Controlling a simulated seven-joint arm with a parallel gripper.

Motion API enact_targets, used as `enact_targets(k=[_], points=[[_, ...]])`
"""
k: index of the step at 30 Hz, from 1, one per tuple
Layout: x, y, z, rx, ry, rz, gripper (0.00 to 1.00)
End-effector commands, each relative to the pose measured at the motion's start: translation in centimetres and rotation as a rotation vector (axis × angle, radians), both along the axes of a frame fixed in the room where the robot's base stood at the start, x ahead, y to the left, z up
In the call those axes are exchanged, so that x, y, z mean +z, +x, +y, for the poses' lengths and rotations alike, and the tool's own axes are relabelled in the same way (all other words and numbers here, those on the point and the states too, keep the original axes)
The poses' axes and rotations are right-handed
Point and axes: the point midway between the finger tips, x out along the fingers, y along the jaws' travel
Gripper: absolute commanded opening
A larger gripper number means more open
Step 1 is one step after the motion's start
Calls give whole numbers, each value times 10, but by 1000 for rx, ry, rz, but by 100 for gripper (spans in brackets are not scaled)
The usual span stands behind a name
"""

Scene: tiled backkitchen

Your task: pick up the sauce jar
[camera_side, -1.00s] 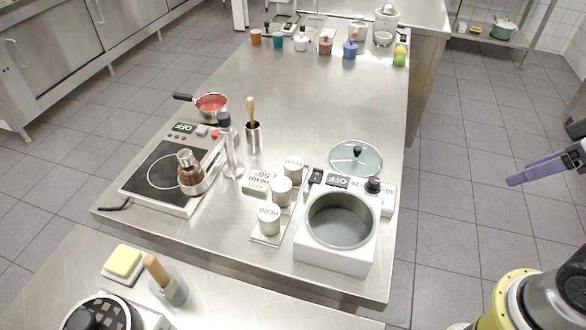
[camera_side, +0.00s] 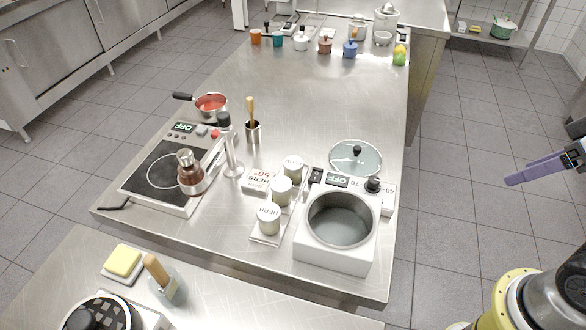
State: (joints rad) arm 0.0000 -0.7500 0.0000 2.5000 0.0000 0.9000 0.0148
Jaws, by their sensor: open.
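The sauce jar looks to be the small glass jar with dark brown contents (camera_side: 191,174). It stands upright on the black plate of the hot plate (camera_side: 160,178) at the left of the steel counter. My gripper (camera_side: 528,174) is at the right edge, above the floor and well apart from the counter and the jar. Its purple fingers are open with nothing between them; part of the gripper is cut off by the frame edge.
A tall stand (camera_side: 231,150) rises just right of the jar. Spice tins (camera_side: 268,218) on a rack, a white water bath (camera_side: 338,245) and a glass lid (camera_side: 356,158) lie between jar and gripper. A red saucepan (camera_side: 211,104) sits behind. The counter's middle is clear.

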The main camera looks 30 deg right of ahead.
Motion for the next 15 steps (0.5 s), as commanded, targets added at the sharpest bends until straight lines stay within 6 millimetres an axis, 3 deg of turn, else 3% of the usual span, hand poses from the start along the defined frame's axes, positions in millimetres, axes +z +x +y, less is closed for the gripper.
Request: enact_targets(k=[5,11,15], points=[[1,-5,0,-177,92,25,60],[54,18,2,-567,303,15,60],[94,54,11,-830,440,56,60]])
